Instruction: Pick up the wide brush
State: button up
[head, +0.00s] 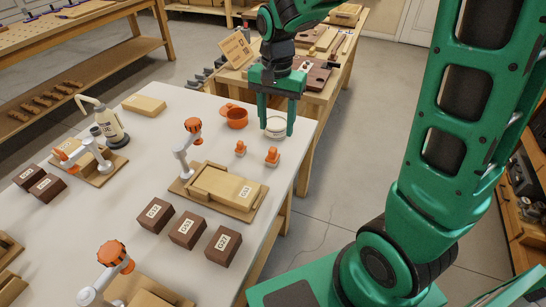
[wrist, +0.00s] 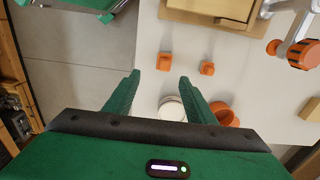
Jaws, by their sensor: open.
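My gripper (head: 276,131) is open and empty, fingers pointing down over the bench's far right corner. In the wrist view its fingertips (wrist: 160,76) are spread above the bench edge. I cannot pick out a wide brush for certain. Two small orange knobbed pieces, the nearer one (head: 272,156) and the farther one (head: 240,147), stand on the white top near my gripper; I cannot tell whether either is a brush. A round white dish or tin (head: 274,133) lies behind and between the fingers, and shows in the wrist view (wrist: 172,108).
An orange cup (head: 235,117) stands left of my gripper. A wooden fixture with a clamp (head: 219,190) and several dark numbered blocks (head: 187,230) occupy the bench's middle. A glue-like bottle (head: 110,125) stands farther left. Another wooden table (head: 338,75) with boards is behind my gripper.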

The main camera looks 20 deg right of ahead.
aim_at(272, 149)
jog(key=shift+w+a+f, duration=0.2)
jog(key=shift+a+f, duration=0.15)
jog(key=shift+w+f, duration=0.15)
jog(key=shift+f, duration=5.05)
jog(key=c, duration=1.1)
